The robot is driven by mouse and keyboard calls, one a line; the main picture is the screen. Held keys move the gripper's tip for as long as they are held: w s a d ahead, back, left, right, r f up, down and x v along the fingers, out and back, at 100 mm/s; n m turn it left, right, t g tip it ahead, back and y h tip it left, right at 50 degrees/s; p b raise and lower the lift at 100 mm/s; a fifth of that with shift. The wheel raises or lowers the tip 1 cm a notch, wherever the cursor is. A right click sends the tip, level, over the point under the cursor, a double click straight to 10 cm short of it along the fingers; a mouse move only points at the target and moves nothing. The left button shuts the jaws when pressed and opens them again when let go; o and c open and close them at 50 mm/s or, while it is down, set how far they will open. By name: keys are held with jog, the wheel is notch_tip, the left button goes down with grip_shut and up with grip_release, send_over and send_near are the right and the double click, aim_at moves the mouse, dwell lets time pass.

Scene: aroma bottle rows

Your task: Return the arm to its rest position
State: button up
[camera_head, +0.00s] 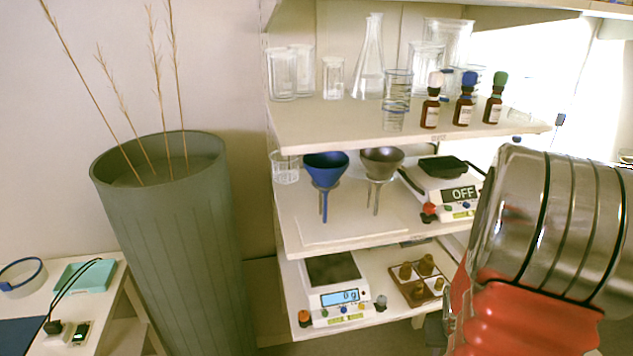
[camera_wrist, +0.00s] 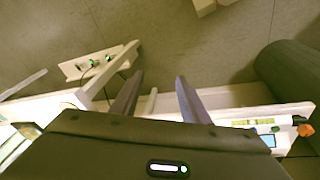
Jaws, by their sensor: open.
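My arm fills the right side of the head view, its metal and red links in front of the shelf's right end. My gripper (camera_wrist: 155,98) shows in the wrist view with its two dark fingers apart and nothing between them. It points toward the grey floor (camera_wrist: 170,45), with white shelf edges around it. The gripper itself is not visible in the head view.
A shelf rack (camera_head: 330,125) holds glassware, three brown bottles (camera_head: 464,110), funnels (camera_head: 326,165) and scales (camera_head: 340,302). A tall grey-green planter (camera_head: 175,240) stands to its left. A side table (camera_head: 100,310) is at the far left.

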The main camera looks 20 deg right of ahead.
jog(key=w+a+r+n+t+y, duration=0.1)
jog(key=w+a+r+n+t, duration=0.1)
jog(key=a+r, duration=1.1)
jog(key=w+a+r+n+t+y, duration=0.1)
jog(key=a+r+n, duration=0.4)
jog(key=a+r, duration=0.8)
jog(key=w+a+t, duration=0.1)
jog(key=w+a, duration=0.1)
jog(key=a, duration=0.6)
jog(key=shift+a+r+t+y, duration=0.15)
jog(key=shift+r+t+y, duration=0.15)
jog(key=shift+r+y, duration=0.1)
